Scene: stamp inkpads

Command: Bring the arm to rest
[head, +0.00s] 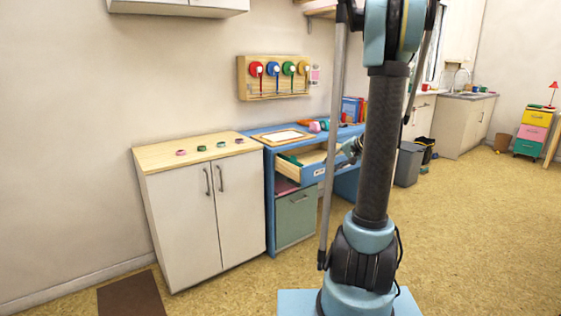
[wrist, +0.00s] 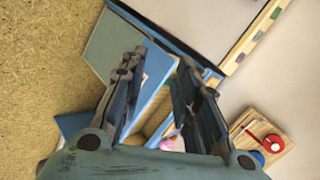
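My gripper (wrist: 163,60) is open in the wrist view, its two dark fingers spread with nothing between them. In the head view, the end of my arm (head: 350,148) shows beside the open drawer (head: 308,165) of the blue desk, largely hidden behind my arm's dark upright link. I cannot tell from the head view how far the gripper is from the drawer. In the wrist view the blue drawer (wrist: 158,92) lies beyond and between the fingers.
The white cabinet (head: 198,215) carries several small inkpads (head: 201,148) on its wooden top. A wall rack (head: 270,92) holds several coloured stamps. A paper in a wooden frame (head: 283,135) lies on the desk. A grey bin (head: 408,165) stands right of it.

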